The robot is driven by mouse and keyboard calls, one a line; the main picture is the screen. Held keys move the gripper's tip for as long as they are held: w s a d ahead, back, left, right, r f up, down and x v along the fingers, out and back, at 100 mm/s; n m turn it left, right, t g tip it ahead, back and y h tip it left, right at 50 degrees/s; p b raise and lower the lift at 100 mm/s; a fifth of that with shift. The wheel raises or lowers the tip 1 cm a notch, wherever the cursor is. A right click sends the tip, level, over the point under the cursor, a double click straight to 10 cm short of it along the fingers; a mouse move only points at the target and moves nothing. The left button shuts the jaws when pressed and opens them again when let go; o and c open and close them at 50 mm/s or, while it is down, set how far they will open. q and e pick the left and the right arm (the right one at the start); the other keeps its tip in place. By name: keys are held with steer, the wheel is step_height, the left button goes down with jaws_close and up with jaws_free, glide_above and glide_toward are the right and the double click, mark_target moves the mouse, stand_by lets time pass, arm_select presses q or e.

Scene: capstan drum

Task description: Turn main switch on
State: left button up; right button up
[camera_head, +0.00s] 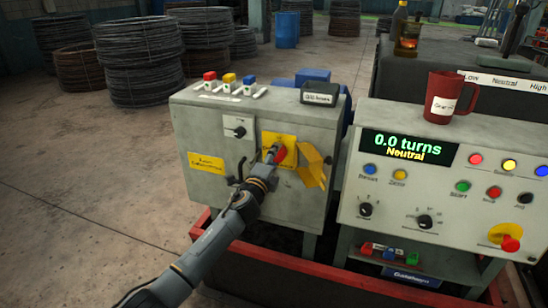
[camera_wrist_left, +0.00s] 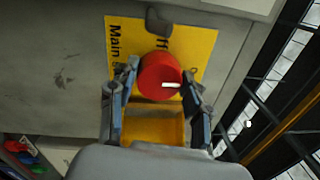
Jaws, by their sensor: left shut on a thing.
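The main switch is a red rotary knob (camera_head: 281,154) on a yellow plate (camera_head: 289,140) on the front of the left grey cabinet. In the left wrist view the knob (camera_wrist_left: 160,74) has a white mark near its lower right edge, and the yellow plate (camera_wrist_left: 203,48) shows "Main" and part of another word. My left gripper (camera_head: 271,154) reaches the knob from the front left. In the left wrist view its fingers (camera_wrist_left: 158,88) are on both sides of the knob, shut on it, and hide part of the plate. My right gripper is not in view.
A yellow flap (camera_head: 313,165) sticks out just right of the knob. A small black switch (camera_head: 239,131) is up and left of it. The control panel (camera_head: 350,190) stands to the right, its display (camera_head: 408,147) reading "0.0 turns Neutral". A red tray edge (camera_head: 350,275) runs below.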

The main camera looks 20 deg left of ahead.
arm_select(q)
steer(key=shift+f+m, duration=0.15)
steer(key=shift+m, duration=0.15)
steer(key=o, duration=1.2)
steer(key=shift+c, duration=0.2)
steer(key=shift+s, duration=0.15)
steer(key=s, duration=1.1)
steer(key=shift+s+a+f, duration=0.2)
steer(key=shift+s+f, duration=0.1)
steer(key=shift+s, duration=0.05)
